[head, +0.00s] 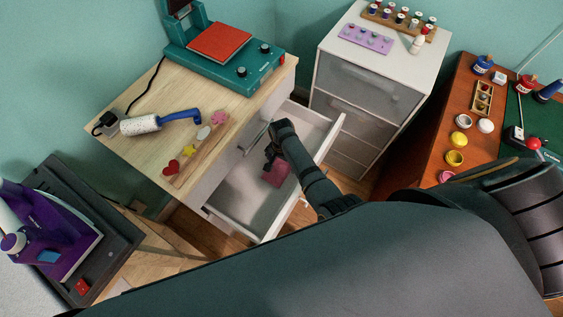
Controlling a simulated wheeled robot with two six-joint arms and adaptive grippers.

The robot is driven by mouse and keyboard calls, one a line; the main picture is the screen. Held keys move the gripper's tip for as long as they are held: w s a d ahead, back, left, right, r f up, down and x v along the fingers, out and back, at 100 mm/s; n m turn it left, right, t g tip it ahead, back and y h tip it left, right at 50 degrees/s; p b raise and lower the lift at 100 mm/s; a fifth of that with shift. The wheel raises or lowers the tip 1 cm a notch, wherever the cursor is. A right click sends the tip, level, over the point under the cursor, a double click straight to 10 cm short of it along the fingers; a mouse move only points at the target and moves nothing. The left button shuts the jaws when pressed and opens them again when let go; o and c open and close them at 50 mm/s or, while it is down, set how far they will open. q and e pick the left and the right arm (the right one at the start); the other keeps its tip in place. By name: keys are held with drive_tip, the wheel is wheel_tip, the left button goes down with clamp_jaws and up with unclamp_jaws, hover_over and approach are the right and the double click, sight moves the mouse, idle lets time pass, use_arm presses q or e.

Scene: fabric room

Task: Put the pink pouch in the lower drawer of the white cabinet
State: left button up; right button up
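The pink pouch (277,175) shows inside the outline of a pulled-out drawer (234,197) of the white cabinet with the wooden top. This drawer sits below a closed front with a handle (254,138), so it looks like the lower one. My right gripper (270,161) reaches down over the drawer, right at the pouch. Its fingers are dark and small, and part of the pouch is hidden by them. I cannot tell whether they grip the pouch or whether it rests on the drawer floor. My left gripper is not in view.
A teal press (232,60), a lint roller (142,124) and small felt shapes (171,167) lie on the cabinet top (130,160). A grey-white drawer unit (365,90) stands behind to the right. An orange-brown table (440,125) with paint pots is at right. The drawer floor around the pouch looks clear.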

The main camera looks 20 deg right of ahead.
sight(281, 165)
drive_tip(key=shift+r, duration=0.15)
wheel_tip(281, 165, up, 8)
drive_tip(key=shift+f+p, duration=0.25)
drive_tip(key=shift+p, duration=0.7)
